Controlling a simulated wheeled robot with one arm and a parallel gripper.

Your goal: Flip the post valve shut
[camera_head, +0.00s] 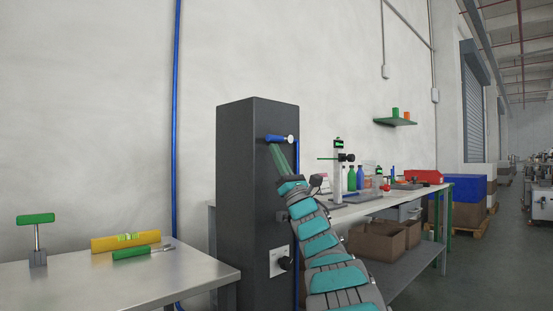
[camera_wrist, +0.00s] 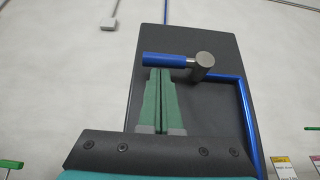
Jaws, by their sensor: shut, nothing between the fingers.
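The post valve has a blue lever (camera_head: 275,139) and a round metal hub (camera_head: 291,139) near the top of the dark grey post (camera_head: 240,190). The lever points left from the hub and lies about level. The lever (camera_wrist: 163,60) and hub (camera_wrist: 203,66) also show large in the wrist view. My gripper (camera_head: 271,147) is shut and empty, its green fingers pointing up at the lever. In the wrist view my gripper's fingertips (camera_wrist: 159,71) are just below the lever's middle, left of the hub. I cannot tell whether they touch it.
A blue pipe (camera_wrist: 248,125) runs right of the hub and down the post. A metal table (camera_head: 190,272) with tools stands left; a workbench (camera_head: 350,212) with bottles stands behind right. Boxes (camera_head: 378,242) sit beneath it.

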